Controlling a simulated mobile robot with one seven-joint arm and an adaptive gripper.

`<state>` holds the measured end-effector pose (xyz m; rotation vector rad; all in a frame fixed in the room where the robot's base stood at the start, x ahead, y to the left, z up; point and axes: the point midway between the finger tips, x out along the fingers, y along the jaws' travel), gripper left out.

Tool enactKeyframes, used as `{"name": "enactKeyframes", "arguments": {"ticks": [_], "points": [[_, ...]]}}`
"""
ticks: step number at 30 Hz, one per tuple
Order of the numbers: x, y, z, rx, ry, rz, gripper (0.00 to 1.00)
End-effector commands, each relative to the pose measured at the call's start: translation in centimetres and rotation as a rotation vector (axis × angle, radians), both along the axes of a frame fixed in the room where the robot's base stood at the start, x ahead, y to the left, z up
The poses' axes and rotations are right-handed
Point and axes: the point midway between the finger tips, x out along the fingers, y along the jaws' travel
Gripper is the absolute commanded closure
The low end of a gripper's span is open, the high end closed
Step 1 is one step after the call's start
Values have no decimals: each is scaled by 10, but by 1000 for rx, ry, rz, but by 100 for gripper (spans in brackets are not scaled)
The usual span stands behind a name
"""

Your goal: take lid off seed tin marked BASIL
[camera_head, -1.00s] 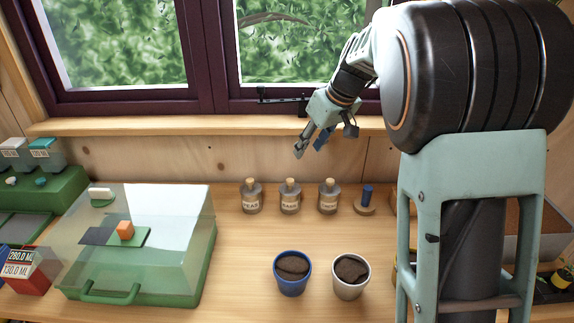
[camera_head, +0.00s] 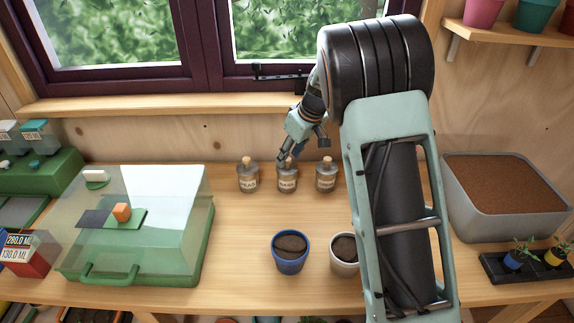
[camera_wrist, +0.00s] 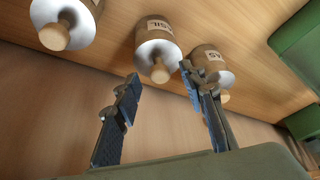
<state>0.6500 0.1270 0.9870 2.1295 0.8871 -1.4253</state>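The BASIL tin (camera_wrist: 152,25) is a grey tin with a pale label, of which "SIL" shows in the wrist view, and a round cork-like stopper (camera_wrist: 159,73). It is the middle tin (camera_head: 288,183) of three in the head view. My gripper (camera_wrist: 160,72) is open and empty in the wrist view, its two blue-padded fingers apart with the BASIL stopper between their tips in the picture. I cannot tell whether they touch it. In the head view my gripper (camera_head: 288,161) is just above this tin and partly hides its stopper.
The PEAS tin (camera_head: 248,183) stands left of it, another stoppered tin (camera_head: 326,182) right. A blue pot (camera_head: 290,262) and a white pot (camera_head: 343,267) of soil stand in front. A clear-lidded green case (camera_head: 195,250) is left, a soil tub (camera_head: 500,220) right.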

Motion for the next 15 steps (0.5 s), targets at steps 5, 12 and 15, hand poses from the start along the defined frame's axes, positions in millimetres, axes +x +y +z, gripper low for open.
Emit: {"name": "enactKeyframes", "arguments": {"ticks": [5, 12, 15], "points": [[4, 4, -11, 0, -2, 1, 62], [4, 4, -12, 0, -2, 1, 66], [4, 4, -12, 0, -2, 1, 78]]}}
